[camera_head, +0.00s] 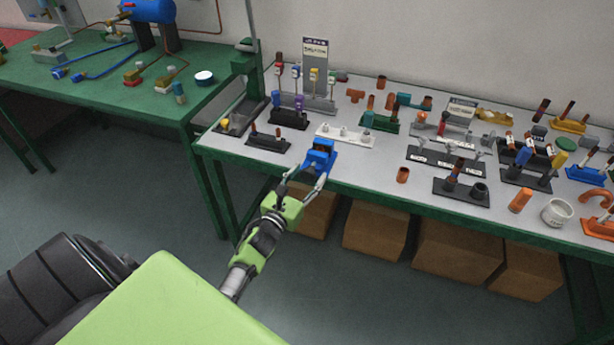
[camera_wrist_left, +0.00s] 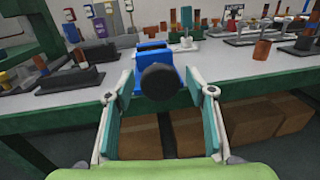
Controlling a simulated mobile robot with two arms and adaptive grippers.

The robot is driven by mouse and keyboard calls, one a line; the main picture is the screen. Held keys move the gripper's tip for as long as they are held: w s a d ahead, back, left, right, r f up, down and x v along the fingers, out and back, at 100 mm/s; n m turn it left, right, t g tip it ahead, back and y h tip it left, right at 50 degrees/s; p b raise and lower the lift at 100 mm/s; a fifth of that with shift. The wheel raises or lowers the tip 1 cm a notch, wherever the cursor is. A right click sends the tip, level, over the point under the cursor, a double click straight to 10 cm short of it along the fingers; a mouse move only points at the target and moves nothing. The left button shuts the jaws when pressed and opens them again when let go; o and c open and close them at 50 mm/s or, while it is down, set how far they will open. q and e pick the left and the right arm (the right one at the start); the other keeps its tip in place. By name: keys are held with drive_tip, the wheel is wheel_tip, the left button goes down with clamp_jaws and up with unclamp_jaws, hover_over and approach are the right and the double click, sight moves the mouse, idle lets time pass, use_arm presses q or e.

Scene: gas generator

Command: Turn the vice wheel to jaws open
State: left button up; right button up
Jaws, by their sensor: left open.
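The blue vice (camera_head: 320,154) stands at the front edge of the grey table. In the left wrist view the vice (camera_wrist_left: 150,54) shows from its front, and its round dark wheel (camera_wrist_left: 161,82) faces my gripper. My left gripper (camera_head: 303,176) is in front of the vice, just off the table edge. In the left wrist view the two fingers of my left gripper (camera_wrist_left: 166,95) are spread wide, one on each side of the wheel, with a gap on both sides. The gripper is empty. The vice jaws are mostly hidden behind the wheel. My right gripper is out of view.
A dark holder with pegs (camera_head: 268,139) is left of the vice, and a white rack (camera_head: 345,135) stands behind it. A copper fitting (camera_head: 402,174) lies to the right. Cardboard boxes (camera_head: 375,229) stand under the table. A green table (camera_head: 110,90) is at the left.

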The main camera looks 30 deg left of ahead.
use_arm(q)
drive_tip(key=c, duration=1.1)
